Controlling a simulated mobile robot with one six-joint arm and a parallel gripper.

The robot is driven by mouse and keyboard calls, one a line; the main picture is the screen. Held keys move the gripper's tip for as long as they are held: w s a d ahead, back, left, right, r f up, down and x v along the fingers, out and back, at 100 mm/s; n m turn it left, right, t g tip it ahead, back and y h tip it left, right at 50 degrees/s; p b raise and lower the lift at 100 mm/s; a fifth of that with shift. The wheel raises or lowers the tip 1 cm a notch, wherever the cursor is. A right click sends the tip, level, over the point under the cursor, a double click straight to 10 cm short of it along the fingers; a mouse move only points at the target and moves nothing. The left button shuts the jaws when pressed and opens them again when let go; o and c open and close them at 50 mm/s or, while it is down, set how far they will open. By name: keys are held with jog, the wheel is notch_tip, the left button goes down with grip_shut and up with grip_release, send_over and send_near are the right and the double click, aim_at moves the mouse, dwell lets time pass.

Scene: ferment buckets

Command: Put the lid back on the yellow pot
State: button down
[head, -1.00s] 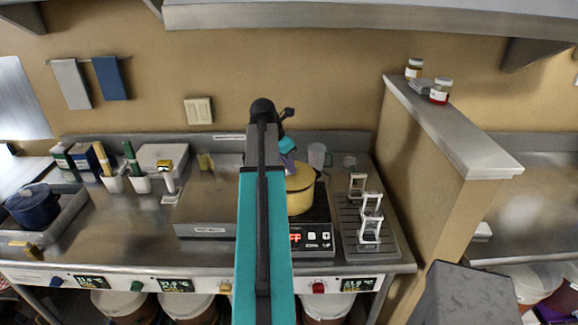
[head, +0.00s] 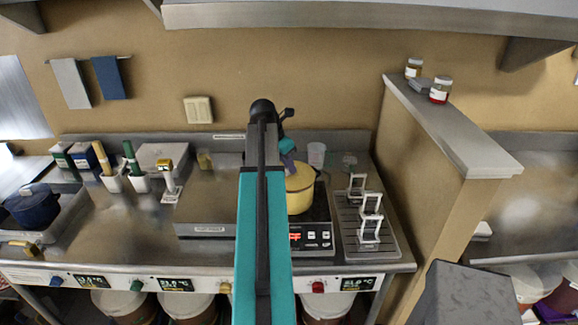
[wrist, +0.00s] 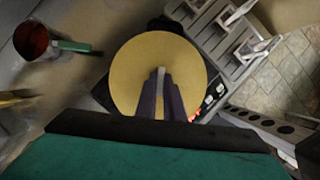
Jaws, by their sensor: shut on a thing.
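The yellow pot (head: 301,200) stands on the dark hot plate (head: 318,228), partly behind my arm in the head view. Its yellow lid (wrist: 135,75) fills the middle of the wrist view as a round disc. My gripper (wrist: 161,78) is shut at the centre of the lid, around its handle, which the purple fingers mostly hide. The lid is over the pot's top and looks about level. I cannot tell whether it touches the rim all round. The gripper also shows above the pot in the head view (head: 289,162).
A slotted rack (head: 378,250) with several white frames stands right of the hot plate. A clear beaker (head: 316,153) stands behind the pot. A blue pot (head: 32,207) is at far left. Counter left of the steel box (head: 205,205) is partly clear.

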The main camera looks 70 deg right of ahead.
dwell(0.4)
jog(key=c, duration=1.3)
grip_release()
jog(key=shift+r, duration=0.1)
jog(key=shift+r, duration=3.4)
grip_shut()
